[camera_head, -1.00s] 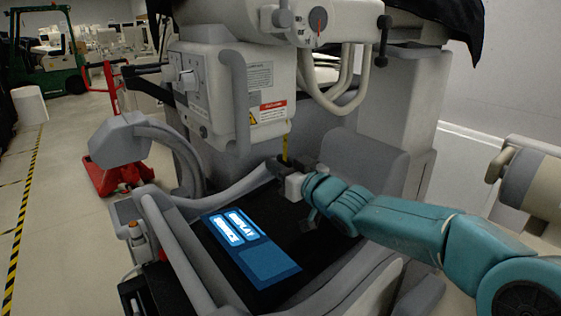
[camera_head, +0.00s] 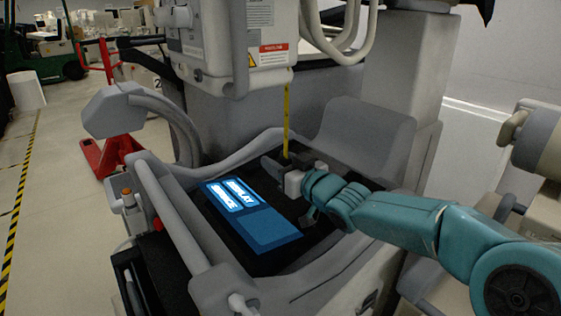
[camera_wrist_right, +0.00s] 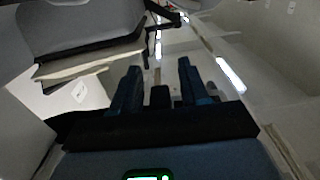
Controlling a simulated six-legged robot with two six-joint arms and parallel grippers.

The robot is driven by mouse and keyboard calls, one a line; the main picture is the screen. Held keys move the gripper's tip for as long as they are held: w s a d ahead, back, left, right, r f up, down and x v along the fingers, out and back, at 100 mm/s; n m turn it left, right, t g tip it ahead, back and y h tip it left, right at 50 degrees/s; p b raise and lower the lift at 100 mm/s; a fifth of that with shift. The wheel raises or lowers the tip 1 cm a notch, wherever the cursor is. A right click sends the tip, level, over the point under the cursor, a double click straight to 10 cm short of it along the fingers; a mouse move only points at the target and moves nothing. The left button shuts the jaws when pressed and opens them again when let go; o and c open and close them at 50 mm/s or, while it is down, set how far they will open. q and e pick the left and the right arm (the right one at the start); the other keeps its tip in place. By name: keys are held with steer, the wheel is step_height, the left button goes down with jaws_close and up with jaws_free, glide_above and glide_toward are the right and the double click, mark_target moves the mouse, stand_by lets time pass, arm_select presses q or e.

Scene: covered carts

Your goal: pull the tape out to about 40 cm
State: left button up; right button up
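The tape (camera_head: 286,118) is a narrow yellow strip. It hangs straight down from the underside of a grey machine housing (camera_head: 235,65) to the fingers of my right gripper (camera_head: 284,161). That gripper's dark fingers appear shut on the tape's lower end, above the machine's dark tray; the end itself is hidden. In the right wrist view the two fingers (camera_wrist_right: 160,88) flank a small dark piece (camera_wrist_right: 160,97), and the strip is hard to make out. My left gripper is not in view.
A blue display panel (camera_head: 250,222) lies on the dark tray just below and left of the gripper. Grey curved rails (camera_head: 165,225) edge the tray. A red pallet jack (camera_head: 105,158) stands behind at the left, with open floor around it.

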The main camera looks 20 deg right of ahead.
steer(key=shift+s+r, duration=0.15)
steer(key=shift+r, duration=0.05)
